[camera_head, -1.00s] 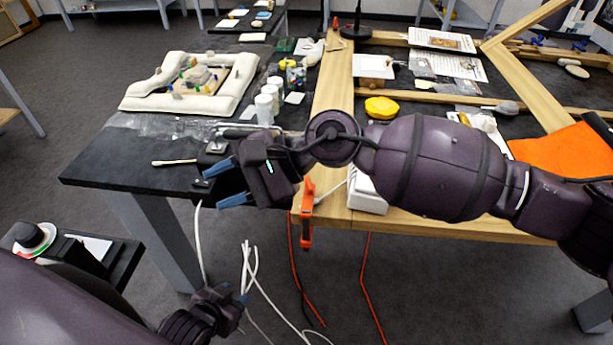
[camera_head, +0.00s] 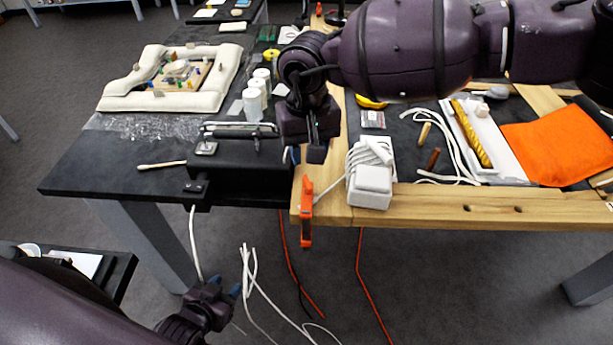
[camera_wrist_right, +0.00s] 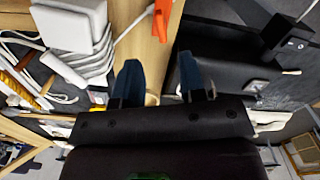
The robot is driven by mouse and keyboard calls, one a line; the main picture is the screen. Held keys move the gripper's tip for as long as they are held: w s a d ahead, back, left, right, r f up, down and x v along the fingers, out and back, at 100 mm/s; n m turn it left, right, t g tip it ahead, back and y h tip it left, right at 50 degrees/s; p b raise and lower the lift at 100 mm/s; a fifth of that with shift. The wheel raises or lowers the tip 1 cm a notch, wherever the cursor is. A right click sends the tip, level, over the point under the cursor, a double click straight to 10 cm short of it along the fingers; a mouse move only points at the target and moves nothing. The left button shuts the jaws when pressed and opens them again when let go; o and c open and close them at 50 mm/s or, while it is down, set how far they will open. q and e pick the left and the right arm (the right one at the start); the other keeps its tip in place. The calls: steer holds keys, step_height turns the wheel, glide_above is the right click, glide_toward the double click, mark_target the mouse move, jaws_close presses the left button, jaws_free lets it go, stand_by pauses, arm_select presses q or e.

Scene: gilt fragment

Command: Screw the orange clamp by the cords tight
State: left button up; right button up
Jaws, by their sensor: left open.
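The orange clamp (camera_head: 306,212) is on the front edge of the wooden table, left of the white charger block (camera_head: 370,187). It also shows in the right wrist view (camera_wrist_right: 162,18) near the top. White cords (camera_head: 250,280) hang low in front of the table, and orange cords (camera_head: 362,262) hang below its edge. My right gripper (camera_head: 305,156) hangs over the table's left end, above and behind the clamp. In the right wrist view its blue fingers are apart and empty, clear of the clamp. My left gripper (camera_head: 226,290) is low at the left beside the white cords, open.
A black table (camera_head: 85,170) with a brush (camera_head: 162,165), white jars (camera_head: 252,104) and a padded frame (camera_head: 115,98) adjoins at left. An orange cloth (camera_head: 560,143) and a white tray (camera_head: 478,135) lie at right. The space below the clamp holds hanging cords.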

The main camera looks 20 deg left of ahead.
mark_target(307, 181)
step_height(307, 181, down, 8)
steer(key=shift+r, duration=0.1)
stand_by(0.4)
jaws_close()
